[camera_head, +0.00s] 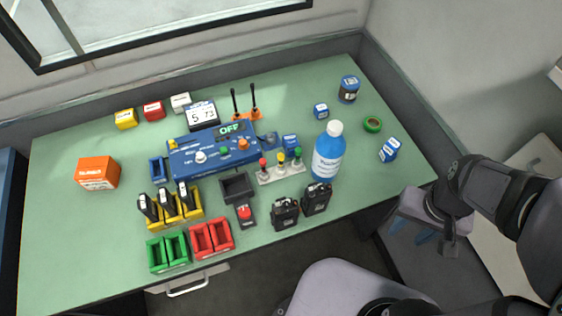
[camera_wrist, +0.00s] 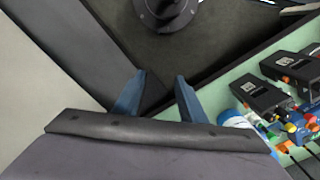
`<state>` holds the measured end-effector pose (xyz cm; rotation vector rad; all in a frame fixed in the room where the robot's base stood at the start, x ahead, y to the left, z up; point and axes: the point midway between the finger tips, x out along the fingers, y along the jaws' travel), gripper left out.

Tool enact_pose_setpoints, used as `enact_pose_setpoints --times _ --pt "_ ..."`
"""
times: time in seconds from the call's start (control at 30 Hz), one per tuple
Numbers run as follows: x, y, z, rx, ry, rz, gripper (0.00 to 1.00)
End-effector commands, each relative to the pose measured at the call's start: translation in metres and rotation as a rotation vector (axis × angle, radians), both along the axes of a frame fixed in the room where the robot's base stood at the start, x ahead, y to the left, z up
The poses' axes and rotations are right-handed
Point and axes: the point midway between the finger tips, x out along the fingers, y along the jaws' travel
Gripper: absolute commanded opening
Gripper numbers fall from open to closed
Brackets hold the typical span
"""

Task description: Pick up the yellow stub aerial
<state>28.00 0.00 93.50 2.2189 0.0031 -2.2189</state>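A small pale rack (camera_head: 281,175) stands on the green table and holds three upright stub aerials. The yellow stub aerial (camera_head: 281,157) is in the middle, between a red one (camera_head: 263,163) and a green one (camera_head: 298,154). My gripper (camera_head: 411,236) is off the table's right front edge, well to the right of the rack and away from it. In the wrist view my gripper (camera_wrist: 159,76) has its two blue fingers apart with nothing between them. Small coloured pieces show at that view's right edge, too small to tell which is the yellow aerial.
A blue bottle (camera_head: 328,152) stands just right of the rack. Two black radios (camera_head: 285,213) (camera_head: 317,198) stand in front of it. A blue control box (camera_head: 213,150) is behind and left.

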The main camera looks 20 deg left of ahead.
Motion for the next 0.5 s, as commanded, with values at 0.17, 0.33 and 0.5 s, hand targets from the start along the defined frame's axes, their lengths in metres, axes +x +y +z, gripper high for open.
enact_pose_setpoints --times 0.17,0.33,0.5 --pt "0.001 0.0 0.0 -0.002 0.001 0.008 0.38" --pt "0.016 0.002 0.0 -0.032 0.013 0.123 0.38" --pt "0.057 0.009 0.002 -0.127 0.049 0.42 0.38"
